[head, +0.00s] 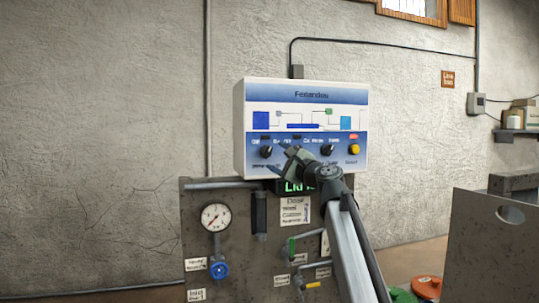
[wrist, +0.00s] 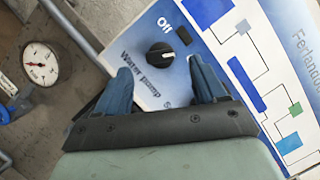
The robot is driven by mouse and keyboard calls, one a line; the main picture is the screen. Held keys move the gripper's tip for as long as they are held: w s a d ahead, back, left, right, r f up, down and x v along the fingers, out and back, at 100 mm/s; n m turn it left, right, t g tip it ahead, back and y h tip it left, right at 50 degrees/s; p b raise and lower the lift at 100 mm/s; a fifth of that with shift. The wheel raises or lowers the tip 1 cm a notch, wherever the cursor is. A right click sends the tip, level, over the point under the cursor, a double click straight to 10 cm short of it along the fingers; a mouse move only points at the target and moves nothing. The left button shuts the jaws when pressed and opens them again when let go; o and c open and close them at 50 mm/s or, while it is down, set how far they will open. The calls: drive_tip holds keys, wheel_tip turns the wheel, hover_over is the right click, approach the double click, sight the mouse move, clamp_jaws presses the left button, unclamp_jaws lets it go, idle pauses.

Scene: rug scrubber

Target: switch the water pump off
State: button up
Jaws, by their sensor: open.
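The water pump switch is a round black knob (wrist: 160,54) on the control panel, between the words "Off" and "Water pump" in the wrist view. In the head view the knob (head: 266,152) is the leftmost in the panel's lower blue band. My gripper (wrist: 160,68) is open, with one blue finger on each side of the knob in the picture. I cannot tell whether the fingers touch it or how far off they are. In the head view my gripper (head: 279,157) is at the panel's lower left, just right of the knob. A small dark rectangle (wrist: 184,35) sits beside "Off".
The control panel (head: 305,93) has another black knob (head: 326,151) and a yellow button (head: 354,149) to the right. Below are a pressure gauge (head: 215,217), a blue valve (head: 219,270) and pipes on a dark board. A grey metal sheet (head: 490,255) stands at right.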

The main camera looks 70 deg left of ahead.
sight(268, 152)
drive_tip(key=x, duration=0.5)
drive_tip(key=shift+a, duration=0.3)
drive_tip(key=c, duration=1.1)
